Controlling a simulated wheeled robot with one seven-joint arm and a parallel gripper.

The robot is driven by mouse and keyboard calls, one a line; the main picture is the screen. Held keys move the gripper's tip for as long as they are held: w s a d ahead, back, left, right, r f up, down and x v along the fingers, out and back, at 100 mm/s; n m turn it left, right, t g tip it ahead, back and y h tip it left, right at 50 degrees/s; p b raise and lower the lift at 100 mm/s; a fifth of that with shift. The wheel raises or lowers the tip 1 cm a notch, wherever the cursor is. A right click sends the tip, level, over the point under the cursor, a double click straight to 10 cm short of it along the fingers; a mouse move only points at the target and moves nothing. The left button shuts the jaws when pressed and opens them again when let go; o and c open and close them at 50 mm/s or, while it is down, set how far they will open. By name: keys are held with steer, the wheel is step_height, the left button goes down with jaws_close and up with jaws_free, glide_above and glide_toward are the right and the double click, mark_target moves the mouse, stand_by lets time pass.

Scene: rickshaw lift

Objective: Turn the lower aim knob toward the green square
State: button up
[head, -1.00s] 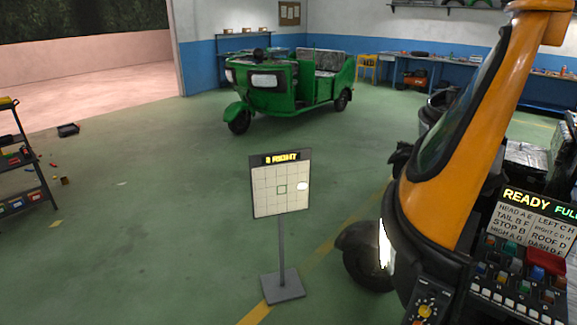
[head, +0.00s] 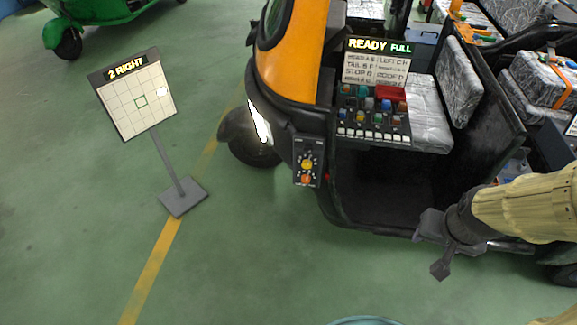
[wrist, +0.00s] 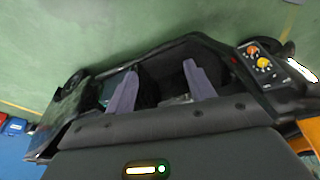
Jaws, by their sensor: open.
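The knob panel (head: 308,160) is on the orange rickshaw's front side. It has a yellow upper knob (head: 307,164) and an orange lower knob (head: 306,179). In the wrist view the yellow knob (wrist: 263,63) and orange knob (wrist: 252,50) are at upper right. The target board (head: 137,97) reads "2 RIGHT". Its green square (head: 141,101) is near the middle, and a white light spot (head: 162,91) lies right of it and slightly higher. My gripper (head: 428,248) is open and empty, right of the knobs and apart from them.
A button console (head: 372,115) with a "READY FULL" display stands above the open dark footwell, right of the panel. The board's stand base (head: 183,197) is on the floor at left. Floor in front of the rickshaw is clear. A green three-wheeler (head: 95,12) stands behind.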

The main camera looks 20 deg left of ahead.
mark_target(306, 181)
steer(key=w+a+f+m+t+y+b, duration=0.15)
steer(key=w+a+f+t+b, duration=0.25)
steer(key=w+a+f+b, duration=0.55)
steer(key=w+a+f+m+t+y+b, duration=0.1)
steer(key=w+a+f+t+y+b, duration=0.15)
steer(key=w+a+f+b, duration=0.55)
steer(key=s+a+f+m+t+b, duration=0.2)
steer(key=s+a+f+t+b, duration=0.1)
steer(key=a+f, duration=0.5)
steer(key=s+a+f+m+t+b, duration=0.3)
steer(key=a+f+b, duration=0.3)
steer(key=a+f, duration=0.2)
steer(key=shift+s+a+t, duration=0.3)
steer(key=shift+s+t, duration=0.1)
steer(key=shift+t, duration=0.45)
steer(key=shift+m, duration=0.25)
steer(key=b+x, duration=0.1)
steer(key=x, duration=1.6)
steer(key=shift+w+b, duration=0.25)
steer(key=shift+b, duration=0.15)
